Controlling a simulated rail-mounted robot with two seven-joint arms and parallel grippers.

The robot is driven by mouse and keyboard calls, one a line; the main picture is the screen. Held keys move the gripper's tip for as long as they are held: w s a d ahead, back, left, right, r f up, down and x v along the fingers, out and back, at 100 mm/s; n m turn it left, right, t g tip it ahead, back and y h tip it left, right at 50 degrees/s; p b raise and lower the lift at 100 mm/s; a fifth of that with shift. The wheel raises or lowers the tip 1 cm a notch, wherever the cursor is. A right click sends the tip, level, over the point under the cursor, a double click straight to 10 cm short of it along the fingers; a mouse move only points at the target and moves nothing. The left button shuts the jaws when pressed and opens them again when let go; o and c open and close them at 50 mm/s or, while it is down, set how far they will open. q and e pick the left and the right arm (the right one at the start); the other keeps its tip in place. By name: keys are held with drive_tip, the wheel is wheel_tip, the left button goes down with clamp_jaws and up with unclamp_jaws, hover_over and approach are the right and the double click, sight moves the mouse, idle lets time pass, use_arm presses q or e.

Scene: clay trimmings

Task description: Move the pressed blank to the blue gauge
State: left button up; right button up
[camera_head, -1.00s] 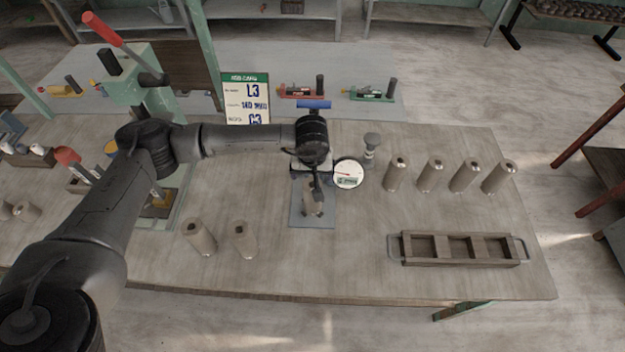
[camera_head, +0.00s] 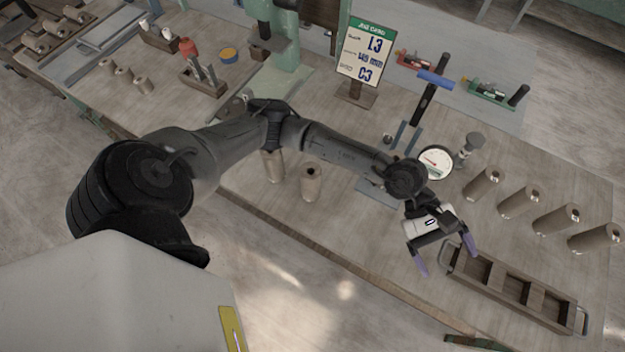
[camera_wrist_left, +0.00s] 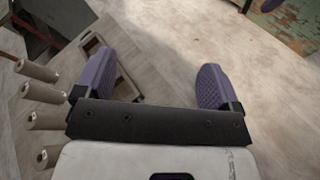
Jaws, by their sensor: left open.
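My left gripper (camera_head: 447,260) is open and empty, its purple-padded fingers spread near the left end of the wooden tray; both fingers also show in the left wrist view (camera_wrist_left: 155,85). I cannot tell which piece is the pressed blank. My forearm and wrist partly hide a grey mat (camera_head: 377,193).
The wooden tray (camera_head: 462,262) has empty compartments. A job card (camera_head: 365,52), a red-based tool (camera_head: 418,62) and a green-based tool (camera_head: 490,92) stand at the back. The green press (camera_head: 290,50) is at back left.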

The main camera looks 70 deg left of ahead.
use_arm(q)
wheel_tip(320, 180, up, 8)
drive_tip(key=n+t+h, duration=0.3)
drive_tip(key=n+t, duration=0.9)
drive_tip(key=n, duration=0.7)
drive_tip(key=a+f+n+t+y, duration=0.2)
drive_tip(key=a+f+n+y, duration=0.4)
drive_tip(key=n, duration=0.5)
drive_tip(key=a+f+n+t+y, duration=0.2)
drive_tip(key=a+n+t+y, duration=0.15)
drive_tip(key=n+y, duration=0.6)
drive_tip(key=s+a+f+n+g, duration=0.3)
drive_tip(key=s+f+n+g, duration=0.4)
drive_tip(key=s, duration=0.4)
drive_tip(key=s+a+f+n+g+y, duration=0.1)
drive_tip(key=s+a+f+n+g, duration=0.2)
drive_tip(key=s+f+n+g, duration=0.5)
drive_tip(key=s+f+n, duration=0.1)
drive_tip(key=s, duration=0.2)
drive_tip(key=shift+s+a+f, duration=0.25)
drive_tip(key=shift+s+a, duration=0.05)
drive_tip(key=shift+a, duration=0.05)
